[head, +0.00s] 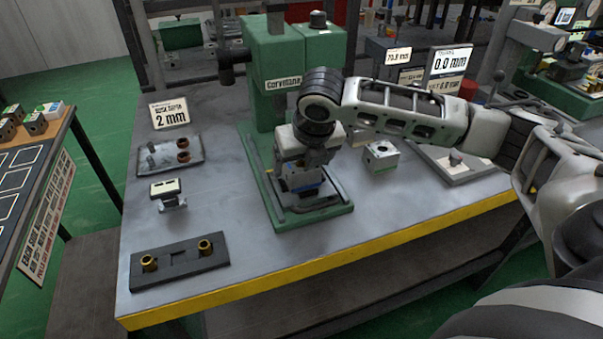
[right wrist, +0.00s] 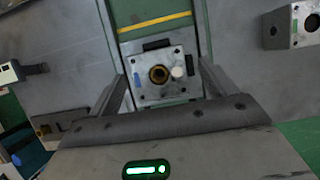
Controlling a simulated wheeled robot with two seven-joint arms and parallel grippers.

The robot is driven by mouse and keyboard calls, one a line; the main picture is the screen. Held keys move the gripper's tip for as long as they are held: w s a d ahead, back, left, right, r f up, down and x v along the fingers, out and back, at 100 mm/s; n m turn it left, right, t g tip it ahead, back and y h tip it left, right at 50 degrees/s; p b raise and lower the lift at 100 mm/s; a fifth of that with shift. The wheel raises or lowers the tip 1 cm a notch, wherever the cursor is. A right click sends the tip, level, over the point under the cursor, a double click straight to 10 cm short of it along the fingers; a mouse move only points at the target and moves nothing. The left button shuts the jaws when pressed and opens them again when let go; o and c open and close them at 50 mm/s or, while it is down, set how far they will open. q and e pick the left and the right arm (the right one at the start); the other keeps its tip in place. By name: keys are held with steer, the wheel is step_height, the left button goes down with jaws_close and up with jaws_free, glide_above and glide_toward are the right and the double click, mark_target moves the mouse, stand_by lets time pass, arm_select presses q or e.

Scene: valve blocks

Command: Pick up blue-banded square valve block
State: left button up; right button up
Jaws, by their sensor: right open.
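The square valve block (right wrist: 174,92) sits on the green press base in the right wrist view. Its grey top has a round brass-lined hole, a pale round spot and a small blue mark on the left edge. My right gripper (right wrist: 162,82) is open above the block, one finger on each side in the picture; contact cannot be told. My left gripper is out of view.
The green press (head: 292,55) rises just behind my right gripper. Another grey block (head: 381,157) stands to the right of the press base (head: 318,220). A dark fixture plate (head: 180,263) with two brass fittings lies front left. The table's front right is clear.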

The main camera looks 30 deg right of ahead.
steer(key=shift+x, duration=1)
steer(key=shift+c, duration=0.3)
steer(key=shift+r, duration=0.15)
steer(key=c, duration=1.4)
